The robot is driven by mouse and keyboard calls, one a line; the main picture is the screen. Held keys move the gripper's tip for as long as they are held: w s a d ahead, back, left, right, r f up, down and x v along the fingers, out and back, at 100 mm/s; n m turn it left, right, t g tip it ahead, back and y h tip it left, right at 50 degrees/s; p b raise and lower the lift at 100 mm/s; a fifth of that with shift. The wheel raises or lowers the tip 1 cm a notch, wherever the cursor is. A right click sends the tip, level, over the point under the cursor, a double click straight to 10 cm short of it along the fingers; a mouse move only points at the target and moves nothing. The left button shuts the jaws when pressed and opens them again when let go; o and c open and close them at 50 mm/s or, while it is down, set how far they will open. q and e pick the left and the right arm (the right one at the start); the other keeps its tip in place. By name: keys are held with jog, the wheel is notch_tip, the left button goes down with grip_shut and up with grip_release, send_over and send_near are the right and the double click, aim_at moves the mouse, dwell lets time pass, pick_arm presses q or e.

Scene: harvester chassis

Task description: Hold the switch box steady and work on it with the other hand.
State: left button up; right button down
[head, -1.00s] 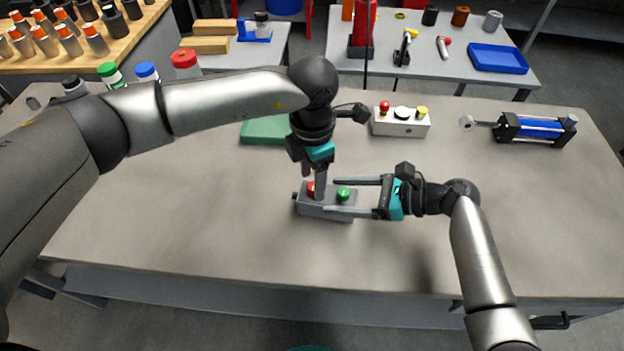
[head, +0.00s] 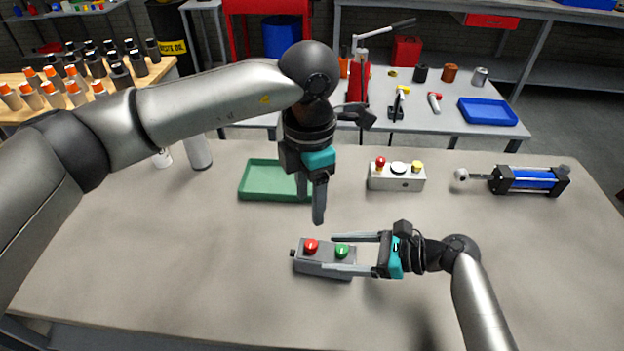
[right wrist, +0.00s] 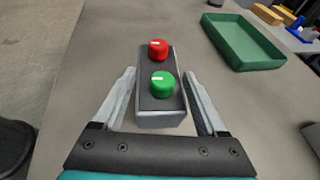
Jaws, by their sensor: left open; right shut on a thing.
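The grey switch box (head: 318,262) lies on the table with a red knob (head: 310,246) and a green knob (head: 342,251) on top. It also shows in the right wrist view (right wrist: 150,106), between the fingers. My right gripper (head: 345,254) comes from the right and is shut on the box's green-knob end. My left gripper (head: 318,205) points down, above and behind the box and clear of it.
A green tray (head: 250,194) lies behind my left gripper. A white box with buttons (head: 397,184) and a blue cylinder (head: 530,180) stand at the back right. The table's front left and the area left of the switch box are clear.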

jog(key=shift+c, duration=1.4)
grip_release()
jog(key=shift+s+f, duration=0.2)
jog(key=shift+f, duration=0.05)
jog(key=shift+o, duration=1.4)
jog(key=shift+w+a+r, duration=0.1)
jog(key=shift+r, duration=0.1)
